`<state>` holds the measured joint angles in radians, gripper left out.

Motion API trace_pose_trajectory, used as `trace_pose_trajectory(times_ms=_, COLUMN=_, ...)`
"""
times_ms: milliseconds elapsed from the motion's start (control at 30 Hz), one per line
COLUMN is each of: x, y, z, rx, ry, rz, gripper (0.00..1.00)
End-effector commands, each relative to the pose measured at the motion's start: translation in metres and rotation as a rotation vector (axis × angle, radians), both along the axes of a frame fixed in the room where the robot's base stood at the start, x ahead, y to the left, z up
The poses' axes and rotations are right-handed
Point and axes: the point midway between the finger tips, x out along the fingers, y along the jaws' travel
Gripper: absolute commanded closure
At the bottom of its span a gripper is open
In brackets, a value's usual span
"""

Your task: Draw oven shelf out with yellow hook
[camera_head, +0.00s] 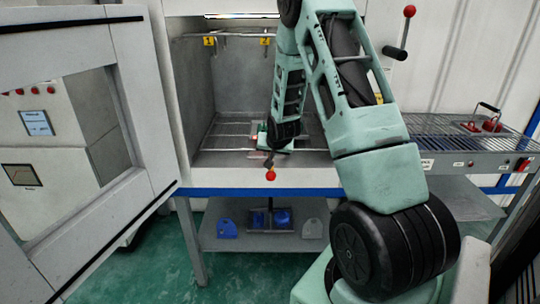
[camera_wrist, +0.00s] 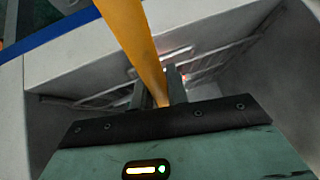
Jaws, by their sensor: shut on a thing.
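My gripper (camera_head: 270,148) reaches into the open oven (camera_head: 192,95), low over the wire shelf (camera_head: 225,136). In the wrist view my gripper (camera_wrist: 158,92) is shut on a yellow bar (camera_wrist: 132,32), the shaft of the yellow hook. The bar runs from between the fingers to the top edge of that view. The hook's tip is not visible, so I cannot tell whether it touches the shelf. Thin rods of the shelf (camera_wrist: 110,94) show beyond the fingers. My arm hides part of the shelf and the oven's right side.
The oven door (camera_head: 125,60) stands open at the left. A red knob (camera_head: 270,175) shows at the oven's front edge. Yellow tags (camera_head: 209,41) hang from a rail inside. A slatted table (camera_head: 440,130) stands right; blue items (camera_head: 227,228) lie on the lower shelf.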

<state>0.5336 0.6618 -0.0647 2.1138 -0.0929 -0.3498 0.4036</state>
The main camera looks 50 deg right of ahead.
Motion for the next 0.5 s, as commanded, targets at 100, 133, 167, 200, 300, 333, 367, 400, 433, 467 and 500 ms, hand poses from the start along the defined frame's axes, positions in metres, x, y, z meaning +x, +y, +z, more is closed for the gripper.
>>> trace_pose_trajectory(times_ms=100, x=0.004, y=-0.006, z=-0.005, rx=0.000, ry=-0.001, rz=-0.001, gripper=1.00)
trace_pose_trajectory(times_ms=133, x=0.004, y=-0.005, z=-0.008, rx=0.000, ry=-0.001, rz=-0.001, gripper=1.00)
trace_pose_trajectory(times_ms=167, x=0.004, y=-0.005, z=-0.011, rx=0.000, ry=-0.001, rz=-0.001, gripper=1.00)
trace_pose_trajectory(times_ms=200, x=0.004, y=-0.005, z=-0.014, rx=-0.001, ry=-0.001, rz=0.000, gripper=1.00)
trace_pose_trajectory(times_ms=300, x=0.004, y=-0.005, z=-0.021, rx=-0.001, ry=-0.001, rz=0.000, gripper=1.00)
trace_pose_trajectory(times_ms=333, x=0.004, y=-0.005, z=-0.023, rx=-0.001, ry=-0.001, rz=0.000, gripper=1.00)
trace_pose_trajectory(times_ms=367, x=0.004, y=-0.005, z=-0.026, rx=-0.001, ry=-0.001, rz=0.000, gripper=1.00)
trace_pose_trajectory(times_ms=400, x=0.004, y=-0.005, z=-0.029, rx=-0.001, ry=-0.001, rz=0.000, gripper=1.00)
trace_pose_trajectory(times_ms=433, x=0.004, y=-0.005, z=-0.031, rx=-0.001, ry=-0.001, rz=0.000, gripper=1.00)
trace_pose_trajectory(times_ms=467, x=0.004, y=-0.005, z=-0.033, rx=-0.001, ry=-0.001, rz=0.000, gripper=1.00)
trace_pose_trajectory(times_ms=500, x=0.004, y=-0.005, z=-0.036, rx=-0.001, ry=-0.001, rz=0.000, gripper=1.00)
